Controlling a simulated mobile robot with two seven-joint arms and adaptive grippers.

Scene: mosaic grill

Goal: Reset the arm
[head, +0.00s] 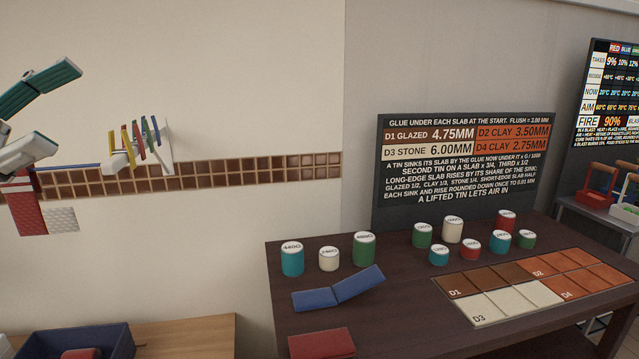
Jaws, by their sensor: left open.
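My left gripper (66,108) is at the far left of the head view, raised in front of the wall. Its two white fingers with dark teal pads stand wide apart, one above the other. It is open, and nothing shows between its fingers. The rest of the left arm is cut off by the picture's left edge. My right gripper is not in view.
The dark table (400,322) holds several tins, a blue bent piece (338,290), a red block (321,343) and tiled slabs. A blue bin (122,343) is lower left.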

